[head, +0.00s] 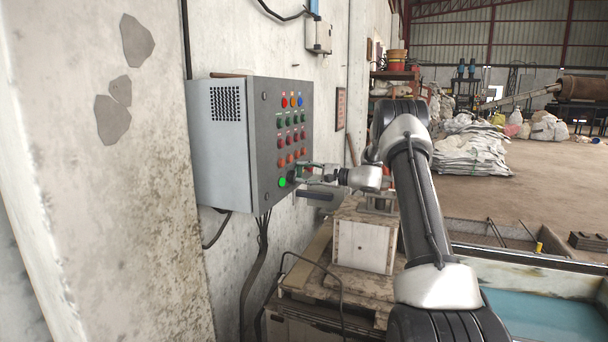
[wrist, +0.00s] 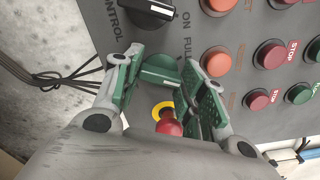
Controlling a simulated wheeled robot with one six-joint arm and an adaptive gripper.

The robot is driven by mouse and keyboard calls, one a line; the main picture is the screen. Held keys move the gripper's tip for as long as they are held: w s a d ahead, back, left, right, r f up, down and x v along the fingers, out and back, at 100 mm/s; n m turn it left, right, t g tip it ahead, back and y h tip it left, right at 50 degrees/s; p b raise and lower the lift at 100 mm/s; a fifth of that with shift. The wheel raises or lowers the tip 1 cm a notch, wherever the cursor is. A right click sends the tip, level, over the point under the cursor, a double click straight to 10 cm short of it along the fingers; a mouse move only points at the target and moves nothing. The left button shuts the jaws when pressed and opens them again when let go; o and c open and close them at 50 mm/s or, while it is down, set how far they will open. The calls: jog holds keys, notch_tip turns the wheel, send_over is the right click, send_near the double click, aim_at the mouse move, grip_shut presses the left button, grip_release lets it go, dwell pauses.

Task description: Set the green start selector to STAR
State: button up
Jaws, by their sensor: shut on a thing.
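The green start selector (wrist: 160,72) sits on the grey panel face in the wrist view. My gripper (wrist: 163,64) has its two green-padded fingers on either side of the knob and is shut on it. The lettering "FULL" is partly readable beside it; the STAR mark and the exact pointer direction cannot be made out. In the head view my gripper (head: 301,173) is at the lower right of the control box (head: 262,150), and its fingers hide the selector there.
A red mushroom button (wrist: 168,126) on a yellow ring lies just below the selector, between my fingers. A black selector (wrist: 151,7) is above, and orange (wrist: 217,61) and red push buttons (wrist: 270,54) are to the right. A wooden bench (head: 345,265) stands below the box.

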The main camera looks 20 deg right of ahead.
jog(key=shift+f, duration=0.1)
jog(key=o, duration=0.7)
jog(key=shift+o, duration=0.2)
jog(key=shift+d, duration=0.1)
jog(key=v, duration=1.2)
